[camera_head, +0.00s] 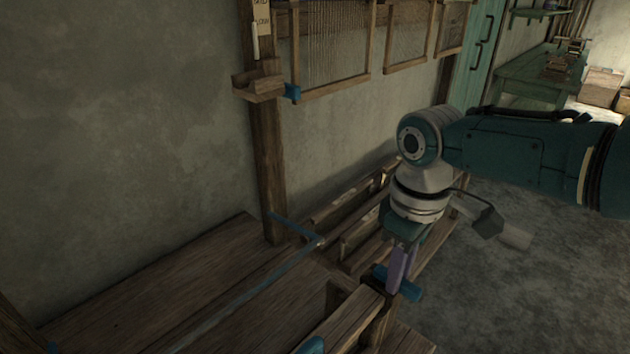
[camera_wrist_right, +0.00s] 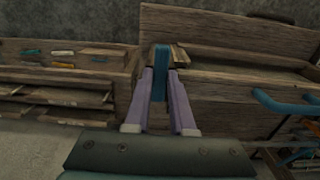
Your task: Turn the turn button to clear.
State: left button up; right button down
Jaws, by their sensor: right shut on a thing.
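A blue turn button (camera_head: 408,288) sits at the top of a wooden post at the end of the loom's front beam. In the right wrist view the blue button (camera_wrist_right: 160,68) stands between my purple fingers. My right gripper (camera_head: 393,283) reaches down from above and is shut on it. The fingers also show in the wrist view (camera_wrist_right: 160,92), one on each side of the button. The fingers partly hide the button in the head view. My left gripper is out of view.
A blue-grey bar (camera_head: 255,285) runs along the loom bench. A wooden rack (camera_head: 360,220) with slats stands behind my wrist. A wall post (camera_head: 268,150) carries a small wooden box (camera_head: 258,84). Grey floor to the right (camera_head: 500,300) is clear.

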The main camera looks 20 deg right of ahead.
dwell(0.4)
jog(key=c, duration=0.8)
grip_release()
jog(key=shift+o, duration=0.2)
jog(key=shift+r, duration=0.1)
notch_tip(320, 180, up, 10)
jog(key=p, duration=0.3)
